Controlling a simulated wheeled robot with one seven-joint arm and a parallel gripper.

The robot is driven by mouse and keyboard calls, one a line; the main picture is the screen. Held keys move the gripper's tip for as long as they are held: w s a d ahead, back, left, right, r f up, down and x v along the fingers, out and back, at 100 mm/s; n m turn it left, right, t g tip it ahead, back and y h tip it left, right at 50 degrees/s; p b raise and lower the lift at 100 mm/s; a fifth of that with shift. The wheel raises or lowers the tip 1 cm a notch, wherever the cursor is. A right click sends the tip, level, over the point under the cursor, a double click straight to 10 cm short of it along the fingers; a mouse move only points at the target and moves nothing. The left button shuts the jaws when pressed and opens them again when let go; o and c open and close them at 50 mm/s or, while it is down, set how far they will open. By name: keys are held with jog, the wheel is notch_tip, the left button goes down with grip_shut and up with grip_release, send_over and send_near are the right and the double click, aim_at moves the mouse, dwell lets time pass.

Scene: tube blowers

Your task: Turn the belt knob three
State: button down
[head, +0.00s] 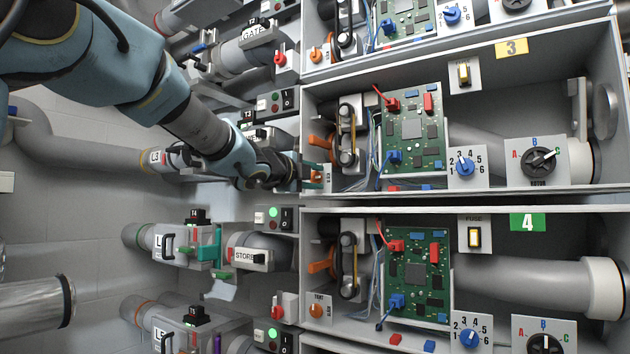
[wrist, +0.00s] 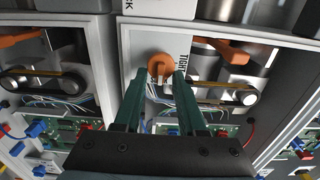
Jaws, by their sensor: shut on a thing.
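Belt knob three is the orange round knob (wrist: 161,66) on a pale labelled panel, seen in the wrist view at the front left of box three. My gripper (wrist: 160,78) has its two green fingers on either side of this knob, shut on it. In the head view my gripper (head: 315,178) reaches in from the left to the lower left corner of box three. There the fingers hide most of the knob, and part of its panel (head: 328,174) shows. The knob's exact turn angle cannot be told.
An orange lever (head: 320,142) and the belt with its pulleys (head: 347,135) sit just above and behind the knob. A green circuit board (head: 412,130) stands to the right. Box four (head: 528,222) below has a similar orange knob (head: 317,310). Pipes and valves crowd the left.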

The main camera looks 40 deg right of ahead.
dwell(0.3)
jog(key=c, duration=0.8)
grip_release()
jog(key=shift+o, duration=0.2)
jog(key=v, duration=1)
jog(key=shift+a+b, duration=0.35)
jog(key=shift+a, duration=0.05)
